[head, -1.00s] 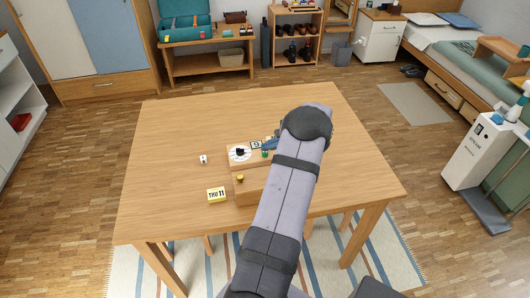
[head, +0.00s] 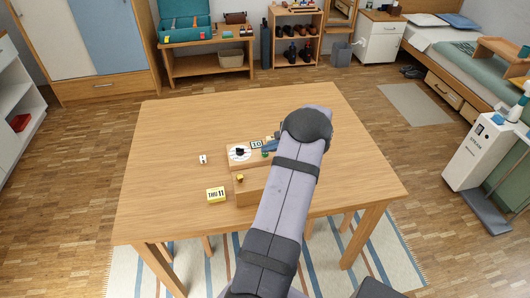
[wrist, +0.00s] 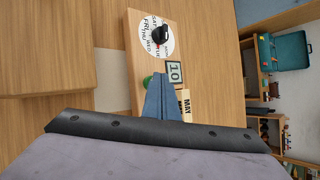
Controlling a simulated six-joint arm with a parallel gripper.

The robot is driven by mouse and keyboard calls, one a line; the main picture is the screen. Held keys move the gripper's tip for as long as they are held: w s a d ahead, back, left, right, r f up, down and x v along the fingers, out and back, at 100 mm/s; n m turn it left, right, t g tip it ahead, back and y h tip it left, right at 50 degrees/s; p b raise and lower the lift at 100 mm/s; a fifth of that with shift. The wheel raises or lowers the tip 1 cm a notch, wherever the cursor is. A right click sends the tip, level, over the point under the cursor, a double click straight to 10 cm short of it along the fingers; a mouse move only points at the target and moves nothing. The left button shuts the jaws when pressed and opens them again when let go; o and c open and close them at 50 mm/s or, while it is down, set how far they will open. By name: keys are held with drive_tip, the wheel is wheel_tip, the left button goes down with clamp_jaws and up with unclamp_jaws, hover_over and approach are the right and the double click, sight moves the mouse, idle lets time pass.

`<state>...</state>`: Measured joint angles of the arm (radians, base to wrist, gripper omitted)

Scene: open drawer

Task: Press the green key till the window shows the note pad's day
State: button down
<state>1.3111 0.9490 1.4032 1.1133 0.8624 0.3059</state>
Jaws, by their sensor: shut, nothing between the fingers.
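The note pad (head: 216,195) is yellow and reads THU 11. It lies on the table left of the wooden calendar box (head: 229,163). The box's window (head: 257,144) shows 10, and 10 also reads in the wrist view window (wrist: 175,72). The green key (head: 265,154) sits just below the window; in the wrist view the green key (wrist: 148,81) is partly hidden by my fingers. My gripper (wrist: 159,78) is shut and empty, its blue fingertips close beside the green key. I cannot tell whether they touch it. A white weekday dial (wrist: 154,36) with a black knob is on the box.
A MAY plate (wrist: 186,103) stands beside the window. A yellow knob (head: 240,178) is at the wooden drawer part in front. A small white piece (head: 203,159) lies left of the box. The table's (head: 160,130) left side is clear.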

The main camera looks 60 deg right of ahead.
sight(268, 157)
drive_tip(key=shift+f, duration=0.2)
idle(0.5)
drive_tip(key=shift+r+p, duration=0.7)
drive_tip(key=shift+r, duration=0.55)
drive_tip(key=shift+r, duration=0.1)
drive_tip(key=shift+r+p, duration=1.65)
drive_tip(key=shift+r, duration=0.8)
